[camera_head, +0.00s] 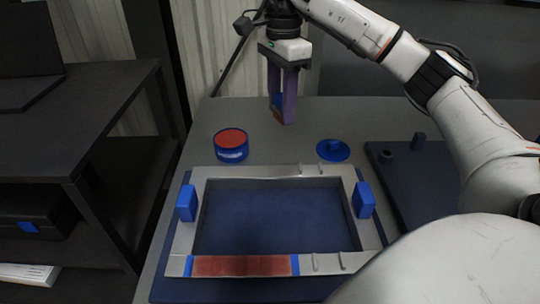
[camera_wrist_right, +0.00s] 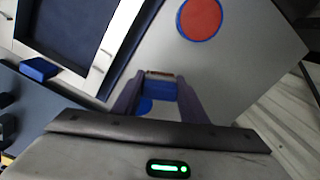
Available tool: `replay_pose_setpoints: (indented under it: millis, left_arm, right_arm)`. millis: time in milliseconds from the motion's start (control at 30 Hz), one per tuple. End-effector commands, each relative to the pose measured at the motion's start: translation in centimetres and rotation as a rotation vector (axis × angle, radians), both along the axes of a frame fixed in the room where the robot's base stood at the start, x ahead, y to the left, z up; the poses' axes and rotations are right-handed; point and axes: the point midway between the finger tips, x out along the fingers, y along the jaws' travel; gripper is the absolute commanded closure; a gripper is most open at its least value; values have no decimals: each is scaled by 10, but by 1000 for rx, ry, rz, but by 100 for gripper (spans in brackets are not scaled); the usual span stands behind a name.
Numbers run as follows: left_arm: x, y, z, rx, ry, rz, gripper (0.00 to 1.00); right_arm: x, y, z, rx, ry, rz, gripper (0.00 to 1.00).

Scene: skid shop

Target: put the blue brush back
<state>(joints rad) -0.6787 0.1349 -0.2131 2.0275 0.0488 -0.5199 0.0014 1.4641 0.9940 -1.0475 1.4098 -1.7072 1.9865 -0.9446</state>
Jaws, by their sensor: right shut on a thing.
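My right gripper (camera_head: 283,112) hangs above the back of the grey table, with its purple-grey fingers pointing down. It is shut on the blue brush (camera_head: 276,100), which has a blue body and a reddish-brown lower end. The fingers hide part of the brush. In the right wrist view, the brush (camera_wrist_right: 160,88) shows between the two fingers (camera_wrist_right: 158,100). The brush is held above the table, behind the grey frame and apart from it. My left gripper is out of view.
A grey frame (camera_head: 185,235) with blue clamps and a reddish-brown strip lies on a dark blue base. Behind it stand a round blue tub with red contents (camera_head: 231,140) and a blue lid (camera_head: 333,151). A dark board (camera_head: 410,185) lies at right; dark shelving (camera_head: 75,110) stands left.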

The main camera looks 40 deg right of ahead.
Motion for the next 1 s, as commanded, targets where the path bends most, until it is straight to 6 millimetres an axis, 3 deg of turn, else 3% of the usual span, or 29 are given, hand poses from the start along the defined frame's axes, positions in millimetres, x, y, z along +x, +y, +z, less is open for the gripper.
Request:
replay_pose_setpoints:
  millis: [300,567,700,1000]
  left_arm:
    - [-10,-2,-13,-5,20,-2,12]
    - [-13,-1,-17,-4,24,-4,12]
    - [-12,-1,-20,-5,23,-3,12]
    - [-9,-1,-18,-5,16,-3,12]
  right_arm:
    - [-1,-7,-50,-2,4,-56,82]
    - [0,-6,-73,-2,3,-54,82]
    - [-1,-6,-94,-2,3,-53,82]
    - [0,-6,-99,-1,-1,-52,82]
